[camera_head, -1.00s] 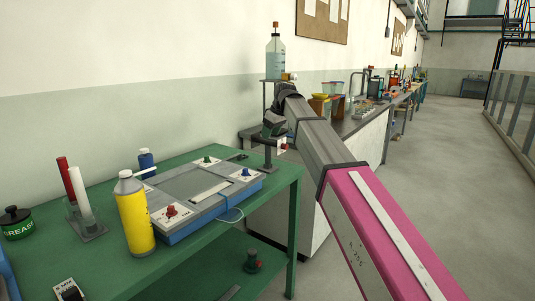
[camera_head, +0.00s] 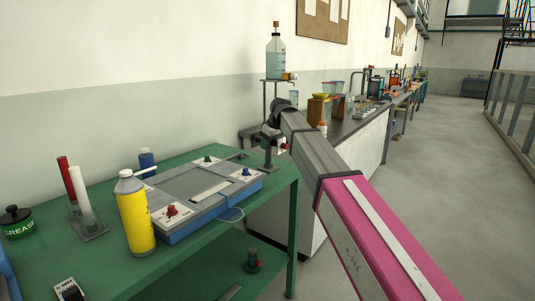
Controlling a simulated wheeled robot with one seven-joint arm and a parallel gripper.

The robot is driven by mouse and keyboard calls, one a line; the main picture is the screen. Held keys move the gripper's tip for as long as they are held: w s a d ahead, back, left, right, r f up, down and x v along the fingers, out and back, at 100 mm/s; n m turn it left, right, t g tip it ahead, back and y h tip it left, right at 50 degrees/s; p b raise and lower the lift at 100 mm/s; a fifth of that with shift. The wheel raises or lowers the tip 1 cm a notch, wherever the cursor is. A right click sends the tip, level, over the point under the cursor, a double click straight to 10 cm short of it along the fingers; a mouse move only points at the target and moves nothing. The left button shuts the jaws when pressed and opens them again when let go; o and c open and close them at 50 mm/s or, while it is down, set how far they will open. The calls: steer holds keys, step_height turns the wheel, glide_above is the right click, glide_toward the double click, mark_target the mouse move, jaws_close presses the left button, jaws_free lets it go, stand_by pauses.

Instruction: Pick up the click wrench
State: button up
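I cannot pick out the click wrench with certainty. A thin dark bar (camera_head: 236,157) lies along the back edge of the green table, too small to name. Another narrow greyish piece (camera_head: 230,293) shows on the lower shelf, cut by the frame's bottom. My gripper (camera_head: 269,134) is small and dark at the far end of my arm, over the table's far right corner, in front of or beside a dark post. Its fingers blend with the post, so I cannot tell whether they are open or hold anything.
The green table (camera_head: 190,247) bears a blue-edged panel device (camera_head: 196,232), a yellow bottle (camera_head: 135,215), a blue bottle (camera_head: 147,162), a holder with red and white tubes (camera_head: 88,231) and a grease tin (camera_head: 16,224). A long bench (camera_head: 362,145) stands beyond. The floor at right is clear.

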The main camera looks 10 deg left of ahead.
jaws_close()
step_height(320, 180, up, 4)
steer(key=s+a+r, duration=0.7)
steer(key=a, duration=0.1)
steer(key=s+d+r+n, duration=0.1)
steer(key=s+d, duration=0.3)
steer(key=s, duration=0.8)
steer(key=shift+s+r+n+g, duration=0.25)
steer(key=shift+s+n+g, duration=0.05)
steer(key=shift+s+n, duration=0.1)
steer(key=shift+f, duration=0.1)
steer(key=shift+w+f, duration=0.1)
steer(key=shift+f, duration=1.85)
